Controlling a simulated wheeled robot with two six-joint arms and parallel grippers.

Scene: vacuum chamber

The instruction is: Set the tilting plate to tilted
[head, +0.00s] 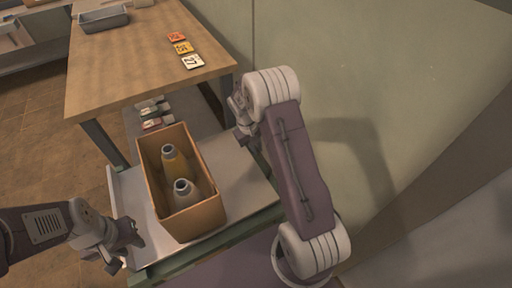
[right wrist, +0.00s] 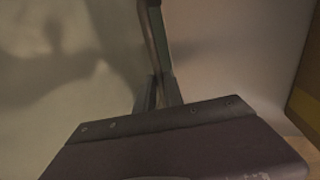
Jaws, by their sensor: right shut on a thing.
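The tilting plate (head: 128,203) is a pale grey sheet on a green frame (head: 190,258), in the lower middle of the head view. It looks flat, though its exact angle is hard to tell. An open brown box (head: 205,217) with two bottles stands on it. My right gripper (head: 243,134) is at the plate's far right side, beside the wall. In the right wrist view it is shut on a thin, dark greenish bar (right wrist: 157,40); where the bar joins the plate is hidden. My left gripper (head: 128,247) is open and empty beside the plate's front left corner.
A wooden table (head: 140,75) stands behind the plate, with a metal tray (head: 103,19) and small coloured cards (head: 182,47). Several small items (head: 152,112) lie between the box and table. A pale green wall (head: 350,60) closes off the right.

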